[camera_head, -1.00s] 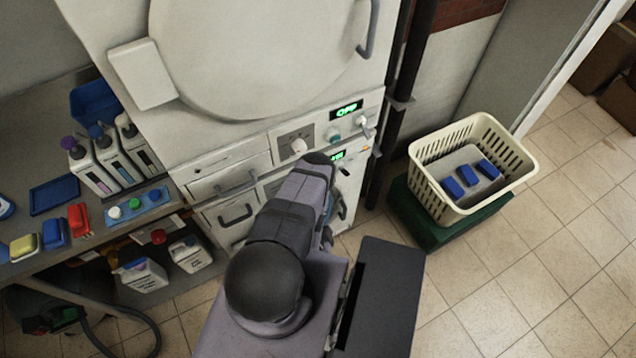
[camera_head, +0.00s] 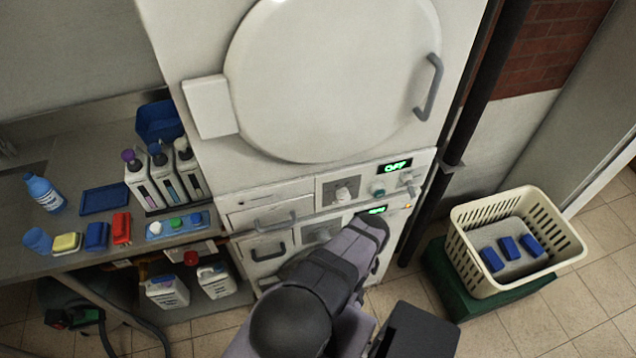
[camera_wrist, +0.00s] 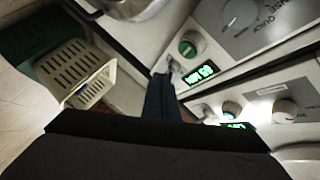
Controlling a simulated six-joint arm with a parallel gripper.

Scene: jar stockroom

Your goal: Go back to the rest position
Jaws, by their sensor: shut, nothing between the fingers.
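My gripper (camera_wrist: 160,98) shows in the wrist view as dark fingers closed together and empty, in front of the white machine's control panel (camera_wrist: 225,55). In the head view my arm reaches up from the bottom middle toward the same white machine (camera_head: 215,165). There the arm hides the fingers. The arm's end overlaps the lower panel near a green-lit display. How far the fingers are from the panel I cannot tell.
A cream basket (camera_head: 475,262) with blue blocks stands on a green box (camera_head: 445,292) at the right. A workbench (camera_head: 75,215) at the left holds bottles, a blue tray and colored blocks. A dark pipe (camera_head: 470,110) runs beside the machine. Tiled floor (camera_head: 590,315) is clear at lower right.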

